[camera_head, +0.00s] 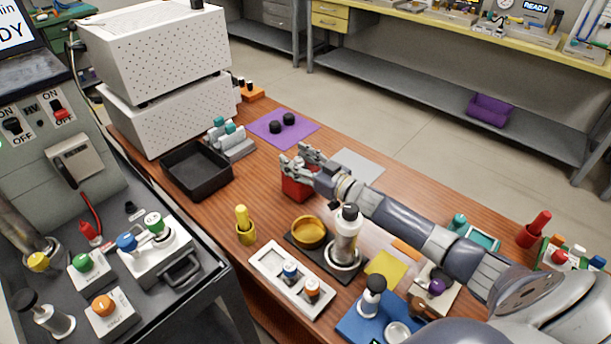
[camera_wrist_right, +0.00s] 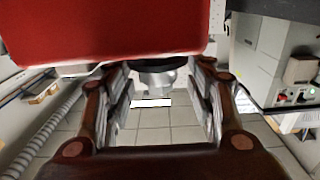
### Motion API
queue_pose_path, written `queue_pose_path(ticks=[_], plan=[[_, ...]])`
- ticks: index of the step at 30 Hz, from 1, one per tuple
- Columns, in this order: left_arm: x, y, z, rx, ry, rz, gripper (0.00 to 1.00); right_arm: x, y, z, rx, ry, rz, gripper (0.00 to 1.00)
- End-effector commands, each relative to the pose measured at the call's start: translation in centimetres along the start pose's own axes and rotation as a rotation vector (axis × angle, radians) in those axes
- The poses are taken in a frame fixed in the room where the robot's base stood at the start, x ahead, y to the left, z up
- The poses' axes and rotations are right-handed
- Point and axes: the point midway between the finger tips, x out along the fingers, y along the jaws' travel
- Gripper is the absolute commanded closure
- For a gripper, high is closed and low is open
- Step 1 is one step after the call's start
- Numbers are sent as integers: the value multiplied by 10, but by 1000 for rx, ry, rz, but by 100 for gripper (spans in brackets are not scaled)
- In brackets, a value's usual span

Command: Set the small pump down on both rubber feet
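The small pump, a red block-like body (camera_head: 297,187) with a grey and black upper part, is at the middle of the wooden table. My right gripper (camera_head: 300,160) is at its top, with its fingers on either side of the grey part. In the right wrist view the red body (camera_wrist_right: 110,30) fills the top, and the black-collared grey part lies between the fingers (camera_wrist_right: 157,85). I cannot tell whether the pump's underside touches the table. The two black rubber feet (camera_head: 275,127) (camera_head: 289,118) stand bare on the purple mat (camera_head: 302,135), behind and apart from the pump. My left gripper is out of view.
A black tray (camera_head: 197,187) and a grey holder with teal-topped parts (camera_head: 230,145) stand left of the pump. A grey mat (camera_head: 358,167) lies behind my right arm. A yellow bowl (camera_head: 309,232) and a tall silver bottle (camera_head: 346,232) stand in front. White perforated boxes (camera_head: 160,60) rise at the back left.

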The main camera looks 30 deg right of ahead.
Motion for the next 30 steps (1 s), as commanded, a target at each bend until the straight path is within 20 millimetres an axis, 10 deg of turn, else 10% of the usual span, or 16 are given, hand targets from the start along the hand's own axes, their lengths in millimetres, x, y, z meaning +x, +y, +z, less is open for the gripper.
queue_pose_path(ticks=[7, 20, 30], plan=[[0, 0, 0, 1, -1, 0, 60, 0, 0, 0, 0, 0, 0, 100], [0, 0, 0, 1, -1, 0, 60, 0, 1, -6, -3, 6, -1, 100], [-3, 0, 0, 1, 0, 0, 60, 0, 0, -61, -7, 8, -2, 100]])
